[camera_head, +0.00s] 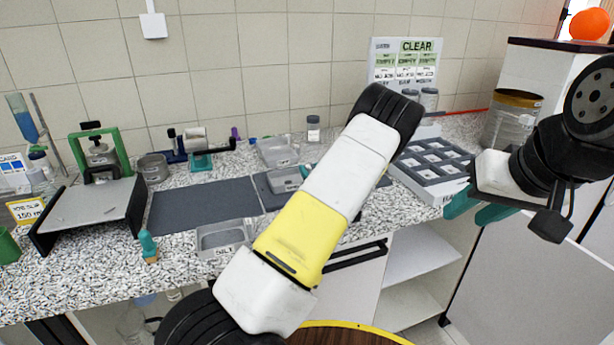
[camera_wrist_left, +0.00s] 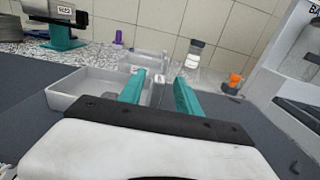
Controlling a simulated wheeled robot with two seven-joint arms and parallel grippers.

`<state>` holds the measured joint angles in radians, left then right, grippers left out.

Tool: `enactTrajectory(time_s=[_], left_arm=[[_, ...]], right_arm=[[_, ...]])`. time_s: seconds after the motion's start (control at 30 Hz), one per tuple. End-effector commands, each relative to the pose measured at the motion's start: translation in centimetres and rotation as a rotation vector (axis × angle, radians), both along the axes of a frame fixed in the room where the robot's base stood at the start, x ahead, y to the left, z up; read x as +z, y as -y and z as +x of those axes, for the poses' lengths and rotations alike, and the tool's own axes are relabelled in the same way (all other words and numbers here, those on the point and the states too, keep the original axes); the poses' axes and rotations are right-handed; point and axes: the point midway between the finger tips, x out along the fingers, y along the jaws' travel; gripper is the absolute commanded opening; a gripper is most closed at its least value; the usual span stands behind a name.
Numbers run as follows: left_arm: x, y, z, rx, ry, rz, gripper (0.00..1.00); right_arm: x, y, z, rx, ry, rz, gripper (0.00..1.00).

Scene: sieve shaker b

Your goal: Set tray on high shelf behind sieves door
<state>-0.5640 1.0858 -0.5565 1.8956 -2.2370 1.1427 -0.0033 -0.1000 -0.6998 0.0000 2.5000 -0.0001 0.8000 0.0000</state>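In the head view, three metal trays show: one (camera_head: 225,238) at the counter's front edge, one (camera_head: 284,180) on a dark mat and one (camera_head: 278,150) behind it. My left gripper is mostly hidden behind its own arm there; a teal fingertip shows beside the mat's tray. In the left wrist view my left gripper (camera_wrist_left: 160,92) is open, its fingers apart at the right end of a grey tray (camera_wrist_left: 78,92). Whether they touch it is unclear. My right gripper (camera_head: 476,209) is open and empty before the counter's right end. White shelves (camera_head: 420,255) stand open below the counter.
A compartmented grey rack (camera_head: 435,160) and a clear container (camera_head: 512,120) stand at the right. A green-framed device (camera_head: 98,155) and a low platform (camera_head: 92,205) are at the left. A teal-handled tool (camera_head: 148,245) stands at the front edge. A white cabinet (camera_head: 530,275) is at lower right.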

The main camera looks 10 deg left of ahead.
Motion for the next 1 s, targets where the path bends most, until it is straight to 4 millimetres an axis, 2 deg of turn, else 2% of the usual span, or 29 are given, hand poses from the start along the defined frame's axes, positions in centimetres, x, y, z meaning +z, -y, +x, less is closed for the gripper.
enactTrajectory(time_s=[0.1,0.2,0.43,0.63,1.0], left_arm=[[-0.1,-0.9,1.4,0.001,0.001,-0.001,0.4],[-0.1,-1.3,1.9,0.0,0.0,-0.001,0.4],[-0.1,-1.4,2.0,0.0,-0.001,-0.002,0.4],[-0.1,-1.4,1.9,0.001,0.0,-0.001,0.01],[0.0,-1.3,1.9,0.001,0.0,-0.001,0.0]], right_arm=[[0.0,0.0,0.0,0.0,0.0,0.0,0.38],[0.0,0.0,0.0,0.0,0.0,0.0,0.38],[0.0,0.0,0.0,0.0,0.0,0.0,0.38],[0.0,0.0,0.0,0.0,0.0,0.0,0.38],[0.0,0.0,0.0,0.0,0.0,0.0,0.38]])
